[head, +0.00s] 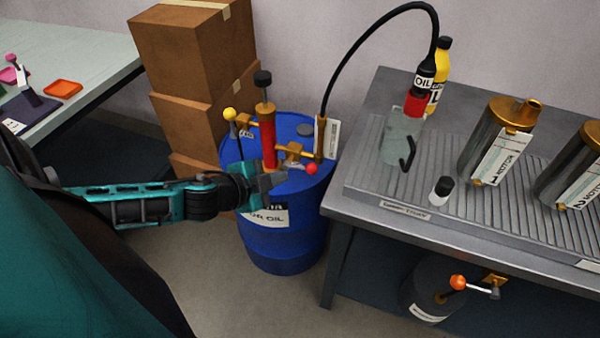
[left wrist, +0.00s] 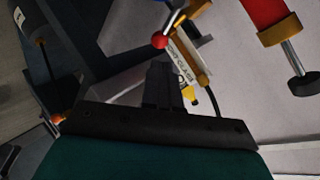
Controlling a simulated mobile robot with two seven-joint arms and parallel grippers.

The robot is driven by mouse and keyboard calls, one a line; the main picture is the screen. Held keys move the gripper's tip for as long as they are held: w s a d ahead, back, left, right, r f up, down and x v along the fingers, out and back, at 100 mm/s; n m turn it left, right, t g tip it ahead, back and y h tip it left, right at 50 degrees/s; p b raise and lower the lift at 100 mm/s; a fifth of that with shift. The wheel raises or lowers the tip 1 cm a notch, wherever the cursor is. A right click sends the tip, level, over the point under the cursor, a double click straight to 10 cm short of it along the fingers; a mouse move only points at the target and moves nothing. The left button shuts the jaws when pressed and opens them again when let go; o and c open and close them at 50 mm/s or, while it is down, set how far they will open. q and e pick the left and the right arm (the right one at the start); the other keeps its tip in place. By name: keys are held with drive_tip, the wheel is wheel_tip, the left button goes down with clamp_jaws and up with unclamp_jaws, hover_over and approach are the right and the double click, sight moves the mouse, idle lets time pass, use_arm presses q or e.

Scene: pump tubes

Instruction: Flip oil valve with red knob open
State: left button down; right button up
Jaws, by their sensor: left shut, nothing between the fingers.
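The oil valve (head: 291,150) is a brass fitting beside the red pump cylinder (head: 268,143) on top of the blue oil drum (head: 284,243). Its lever ends in a red knob (head: 311,169), which points to the right. My left gripper (head: 272,183) is shut and empty, just left of and below the red knob, in front of the pump. In the left wrist view the red knob (left wrist: 160,41) shows just beyond the dark shut fingertips (left wrist: 160,70). Whether the fingers touch the lever cannot be told. My right gripper is not in view.
A yellow knob (head: 229,114) stands on the pump's left side. Cardboard boxes (head: 190,45) are stacked behind. An orange-knobbed valve (head: 458,282) sits under the table.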

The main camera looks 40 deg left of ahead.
sight(310, 173)
use_arm(q)
drive_tip(key=b+x, duration=0.1)
drive_tip(key=x, duration=0.5)
drive_tip(key=shift+w, duration=0.2)
drive_tip(key=shift+x, duration=0.95)
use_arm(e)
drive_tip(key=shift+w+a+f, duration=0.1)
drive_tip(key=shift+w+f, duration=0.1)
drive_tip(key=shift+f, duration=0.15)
use_arm(q)
drive_tip(key=shift+d, duration=0.1)
drive_tip(key=shift+d+f+p, duration=0.15)
drive_tip(key=shift+d+p, duration=0.05)
drive_tip(key=shift+p, duration=0.2)
drive_tip(key=shift+d+p, duration=0.1)
drive_tip(key=shift+p, duration=0.45)
drive_tip(key=shift+d+f+m+y, duration=0.1)
drive_tip(key=shift+f+m+y, duration=0.2)
drive_tip(key=shift+f, duration=0.4)
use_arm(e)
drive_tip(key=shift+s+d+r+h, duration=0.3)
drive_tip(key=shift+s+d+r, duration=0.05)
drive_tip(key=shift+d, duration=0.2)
use_arm(q)
drive_tip(key=shift+r, duration=0.1)
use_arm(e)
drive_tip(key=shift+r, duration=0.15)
